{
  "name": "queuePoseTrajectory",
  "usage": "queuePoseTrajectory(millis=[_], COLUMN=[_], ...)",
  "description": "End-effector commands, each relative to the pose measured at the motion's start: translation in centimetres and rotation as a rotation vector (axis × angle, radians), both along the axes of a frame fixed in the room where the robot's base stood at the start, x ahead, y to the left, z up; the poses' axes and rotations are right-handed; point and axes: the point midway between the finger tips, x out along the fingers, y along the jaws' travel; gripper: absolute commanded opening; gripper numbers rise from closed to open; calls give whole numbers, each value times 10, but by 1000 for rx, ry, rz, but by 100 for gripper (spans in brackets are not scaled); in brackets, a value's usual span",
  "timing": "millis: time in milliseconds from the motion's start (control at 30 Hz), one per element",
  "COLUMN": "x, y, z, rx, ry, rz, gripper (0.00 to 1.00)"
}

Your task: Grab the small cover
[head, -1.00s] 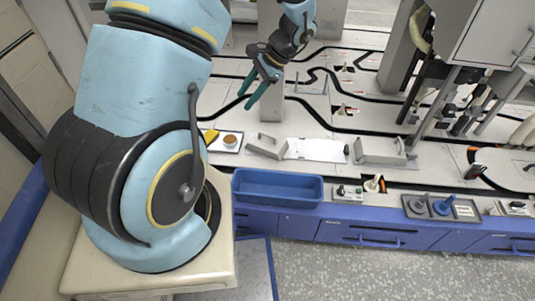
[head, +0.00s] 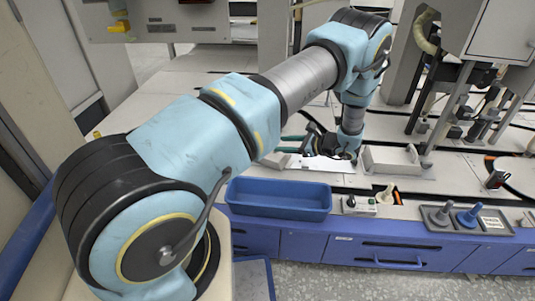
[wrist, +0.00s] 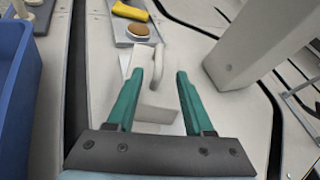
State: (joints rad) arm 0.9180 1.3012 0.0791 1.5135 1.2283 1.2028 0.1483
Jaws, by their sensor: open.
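The small cover (wrist: 168,72) is a pale, angled piece with a raised handle, and it shows in the wrist view ahead of and between my fingers. In the head view my arm and gripper hide most or all of it. My gripper (wrist: 161,73) has two green fingers that stand apart with nothing held. In the head view my gripper (head: 281,144) points left, low over the worktop near a white plate (head: 320,164). I cannot tell whether the fingertips touch the cover.
A blue bin (head: 278,212) stands at the worktop's front edge. A larger pale cover (head: 392,168) lies right of my gripper. A small tray with a round brown-topped item (wrist: 138,30) and a yellow piece (wrist: 130,11) lies beyond the cover. A grey post (wrist: 250,45) rises close by.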

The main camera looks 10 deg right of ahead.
Motion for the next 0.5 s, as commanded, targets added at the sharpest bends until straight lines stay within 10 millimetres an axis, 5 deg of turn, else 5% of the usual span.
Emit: queuePoseTrajectory(millis=[500], x=[39], y=[51], z=[-21], rx=[-1], ry=[2], rz=[3], gripper=[52])
